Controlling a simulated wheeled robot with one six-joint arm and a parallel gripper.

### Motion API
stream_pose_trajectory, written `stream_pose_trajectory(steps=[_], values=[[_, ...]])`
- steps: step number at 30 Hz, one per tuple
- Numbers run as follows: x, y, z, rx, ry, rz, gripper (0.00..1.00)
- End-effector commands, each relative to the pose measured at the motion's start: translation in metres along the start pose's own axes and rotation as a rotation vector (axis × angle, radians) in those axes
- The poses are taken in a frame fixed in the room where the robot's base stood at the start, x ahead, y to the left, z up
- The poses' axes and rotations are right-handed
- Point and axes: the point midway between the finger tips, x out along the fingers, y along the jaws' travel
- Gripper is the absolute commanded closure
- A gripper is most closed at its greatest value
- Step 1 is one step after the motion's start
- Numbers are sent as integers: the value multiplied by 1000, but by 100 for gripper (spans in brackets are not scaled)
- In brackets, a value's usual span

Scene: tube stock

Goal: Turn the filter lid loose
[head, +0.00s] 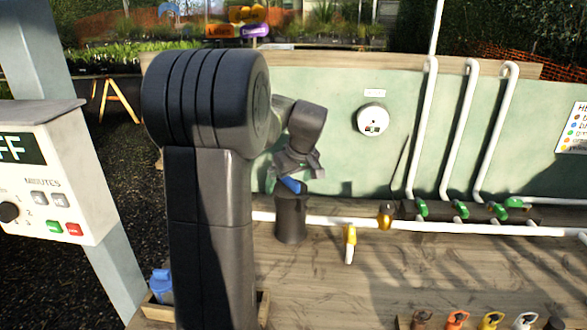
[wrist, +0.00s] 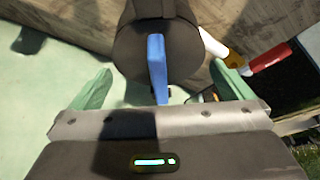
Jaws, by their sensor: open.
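The filter (head: 290,222) is a dark upright cylinder on the wooden bench, joined to the white pipe. Its lid carries a blue bar handle (head: 291,185), partly hidden by my gripper (head: 297,166), which is just above it. In the wrist view the round dark lid (wrist: 180,50) and its blue handle (wrist: 156,62) face me. My gripper (wrist: 162,70) is open there, its green fingers wide apart on either side of the handle, with a gap on both sides. I cannot tell how deep the fingers reach.
A yellow-handled valve (head: 349,240) and a row of green valves (head: 460,208) sit along the white pipe (head: 440,225) to the right. A round gauge (head: 372,119) hangs on the green panel. A control box (head: 45,170) stands at the left. Colored tags (head: 490,320) lie at the front right.

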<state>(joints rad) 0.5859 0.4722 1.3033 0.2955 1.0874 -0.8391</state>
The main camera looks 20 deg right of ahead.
Motion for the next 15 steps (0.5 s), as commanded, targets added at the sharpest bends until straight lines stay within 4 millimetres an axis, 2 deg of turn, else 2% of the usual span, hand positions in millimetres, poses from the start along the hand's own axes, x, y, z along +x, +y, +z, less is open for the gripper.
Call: stream_pose_trajectory(steps=[5,13,14,15], values=[[11,0,0,0,0,0,0],[13,0,0,0,0,1,0],[13,0,0,0,0,0,2],[13,0,0,0,0,0,10]])
